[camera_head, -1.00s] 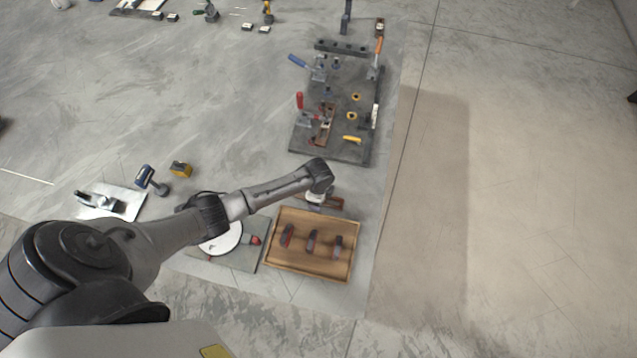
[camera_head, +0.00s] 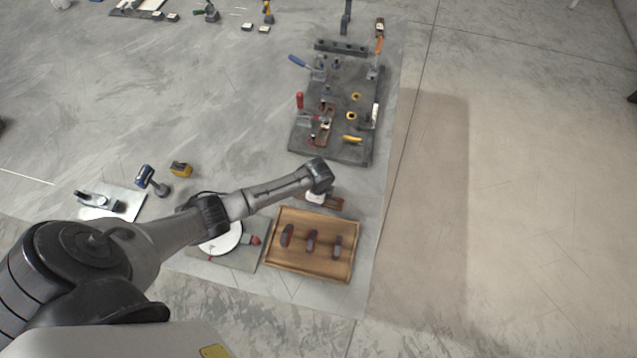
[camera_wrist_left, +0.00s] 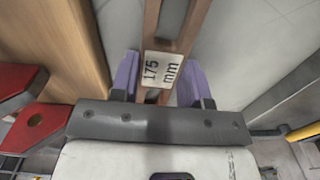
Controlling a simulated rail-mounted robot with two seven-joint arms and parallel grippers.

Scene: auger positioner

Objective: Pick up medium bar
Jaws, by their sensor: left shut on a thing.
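A brown slotted bar (camera_wrist_left: 176,28) with a white label reading "175 mm" runs up the middle of the left wrist view. My left gripper (camera_wrist_left: 158,80) has its two purple fingers on either side of this bar and is shut on it near the label. In the head view the bar (camera_head: 334,203) shows partly from behind my left wrist, just beyond the wooden tray's far edge. The left fingertips are hidden there by the wrist. My right gripper is in neither view.
A wooden tray (camera_head: 296,263) holds three dark red-brown pieces. A round white disc (camera_head: 222,241) on a grey plate is left of it. A dark fixture board (camera_head: 338,145) with clamps lies beyond. Floor to the right is clear.

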